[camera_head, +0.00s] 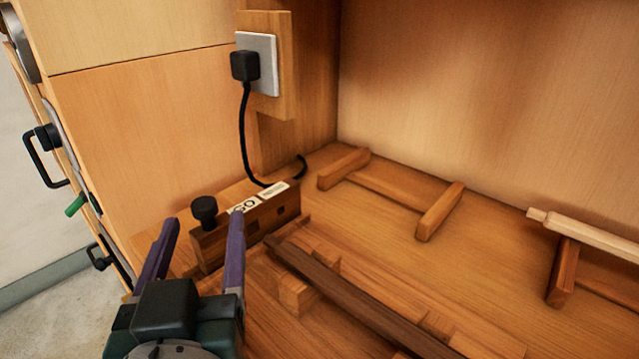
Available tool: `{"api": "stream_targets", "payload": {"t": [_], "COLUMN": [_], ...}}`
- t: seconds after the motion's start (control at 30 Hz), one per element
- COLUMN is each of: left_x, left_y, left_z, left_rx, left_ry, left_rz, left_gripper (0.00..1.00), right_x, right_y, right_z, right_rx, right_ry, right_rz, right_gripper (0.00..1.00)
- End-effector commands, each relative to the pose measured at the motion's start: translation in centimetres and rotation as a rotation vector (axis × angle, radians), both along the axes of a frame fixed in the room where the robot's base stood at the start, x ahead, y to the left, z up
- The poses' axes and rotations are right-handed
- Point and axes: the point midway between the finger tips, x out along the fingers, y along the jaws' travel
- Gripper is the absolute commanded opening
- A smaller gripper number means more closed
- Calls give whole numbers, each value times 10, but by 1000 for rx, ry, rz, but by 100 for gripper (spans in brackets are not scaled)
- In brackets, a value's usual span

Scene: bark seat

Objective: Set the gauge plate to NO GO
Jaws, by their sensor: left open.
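The gauge is a wooden block (264,218) at the left of the bench, with a black knob (204,209) standing at its left end. A white label on its top, the plate (240,205), shows letters that read like "GO"; my finger covers part of it. A second small pale label lies to its right. My left gripper (200,232) is open, its two purple fingers apart on either side of the knob's end of the block. The right finger overlaps the block in the picture; I cannot tell if it touches. My right gripper is not in view.
A black cable runs from a plug (245,66) in a wall socket down behind the block. A dark bar (350,295) lies on wooden rests in front. A pale rod (590,235) sits on a stand at right.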

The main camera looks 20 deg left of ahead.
Motion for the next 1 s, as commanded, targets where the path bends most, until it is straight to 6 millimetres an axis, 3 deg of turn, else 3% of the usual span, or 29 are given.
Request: {"api": "stream_targets", "payload": {"t": [0.03, 0.23, 0.7, 1.0], "left_x": [-3, 4, 72, 79], "left_y": [3, 14, 54, 60], "left_z": [-14, -16, -16, -15], "left_rx": [2, 10, 10, 8], "left_ry": [5, 11, 10, 11], "left_rz": [26, 60, 56, 57], "left_gripper": [66, 66, 66, 66], "right_x": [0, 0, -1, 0], "right_y": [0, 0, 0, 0], "right_z": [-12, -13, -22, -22], "right_rx": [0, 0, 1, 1], "right_ry": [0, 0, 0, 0], "right_rz": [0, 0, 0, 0], "right_gripper": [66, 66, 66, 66]}}
